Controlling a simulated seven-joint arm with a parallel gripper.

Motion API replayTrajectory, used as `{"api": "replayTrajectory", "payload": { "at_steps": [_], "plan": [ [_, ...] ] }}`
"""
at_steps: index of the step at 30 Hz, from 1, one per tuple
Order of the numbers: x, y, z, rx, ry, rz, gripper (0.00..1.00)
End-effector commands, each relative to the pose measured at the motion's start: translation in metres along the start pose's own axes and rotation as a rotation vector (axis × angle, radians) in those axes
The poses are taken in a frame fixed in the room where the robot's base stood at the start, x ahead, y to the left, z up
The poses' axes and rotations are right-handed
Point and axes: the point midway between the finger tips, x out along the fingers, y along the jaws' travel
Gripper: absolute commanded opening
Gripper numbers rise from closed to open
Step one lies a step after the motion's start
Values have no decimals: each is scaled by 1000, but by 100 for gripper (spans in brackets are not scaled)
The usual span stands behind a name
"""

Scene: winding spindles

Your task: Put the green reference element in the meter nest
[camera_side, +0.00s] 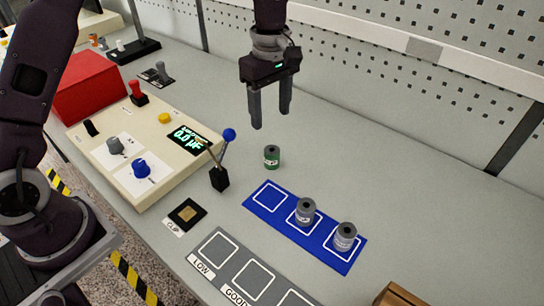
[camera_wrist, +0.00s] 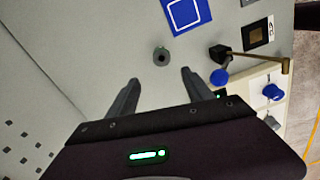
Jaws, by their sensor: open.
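The green reference element (camera_side: 272,157) is a small upright cylinder with a dark green side and grey top. It stands alone on the grey bench, behind the blue mat's left end. In the wrist view it (camera_wrist: 161,56) shows just beyond the gap between my fingertips. My gripper (camera_side: 270,119) is open and empty, fingers pointing down, above the element and apart from it; the fingers also show in the wrist view (camera_wrist: 160,77). A black square with a gold pad (camera_side: 187,214), which looks like the meter nest, lies empty by the CLIP label; it also shows in the wrist view (camera_wrist: 258,34).
A post with a blue-ball lever (camera_side: 219,178) stands between the element and the nest. The cream meter (camera_side: 145,150) is at left. The blue mat (camera_side: 268,197) holds two grey cylinders (camera_side: 305,211). Grey labelled trays (camera_side: 219,250) lie in front. The bench right of the element is clear.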

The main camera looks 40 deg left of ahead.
Motion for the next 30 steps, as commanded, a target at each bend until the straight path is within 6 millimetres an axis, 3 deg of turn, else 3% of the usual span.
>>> {"api": "replayTrajectory", "payload": {
  "at_steps": [3, 16, 19, 25, 26, 30],
  "plan": [
    [40, -1, 0, 1, 0, -5, 59],
    [112, -6, 12, 2, 1, -4, 59],
    [123, -6, 12, 1, 1, -1, 59],
    [125, -6, 12, 1, 2, 0, 59],
    [125, -6, 12, 1, 2, 0, 57],
    [125, -6, 12, 1, 2, 0, 30]
  ]
}}
